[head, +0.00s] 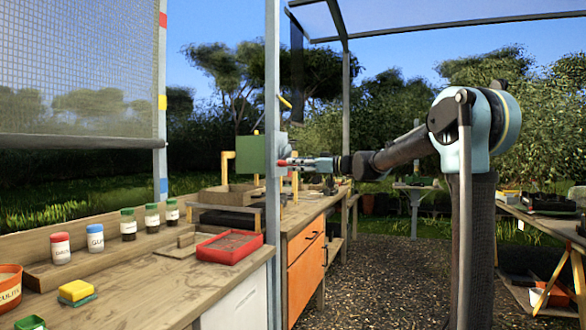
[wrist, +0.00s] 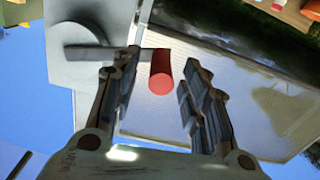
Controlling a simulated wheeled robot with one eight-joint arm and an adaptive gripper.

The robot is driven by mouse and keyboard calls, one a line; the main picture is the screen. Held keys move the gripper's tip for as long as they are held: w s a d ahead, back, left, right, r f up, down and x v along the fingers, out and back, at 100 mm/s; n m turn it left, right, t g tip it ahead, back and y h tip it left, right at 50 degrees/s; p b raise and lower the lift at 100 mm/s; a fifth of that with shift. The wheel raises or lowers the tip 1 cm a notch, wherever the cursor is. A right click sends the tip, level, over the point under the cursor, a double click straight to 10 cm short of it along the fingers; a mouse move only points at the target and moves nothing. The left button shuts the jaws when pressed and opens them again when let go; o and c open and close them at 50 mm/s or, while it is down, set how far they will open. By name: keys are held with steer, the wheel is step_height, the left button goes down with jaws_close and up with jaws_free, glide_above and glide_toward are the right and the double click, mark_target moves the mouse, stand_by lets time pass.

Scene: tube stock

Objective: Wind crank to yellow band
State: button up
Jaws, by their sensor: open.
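A mesh blind (head: 75,70) hangs at the left in the head view. Its grey bottom bar (head: 75,143) lies below the yellow band (head: 162,102) and above the blue band (head: 162,186) on the side post. A red band (head: 163,19) is near the top. The red crank handle (head: 282,163) shows by the near post. In the wrist view the red handle (wrist: 162,75) stands between my open fingers, with visible gaps on both sides. A grey crank arm (wrist: 108,53) runs left from it to a round hub. My gripper (head: 296,163) reaches in from the right.
A wooden bench (head: 150,265) with several jars, a red tray (head: 229,247) and a yellow-green sponge (head: 76,292) lies below the blind. The grey upright post (head: 272,100) stands close to my gripper. Gravel floor (head: 390,280) is open at the right.

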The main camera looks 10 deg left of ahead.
steer(key=shift+w+a, duration=0.15)
steer(key=shift+a, duration=0.75)
jaws_close()
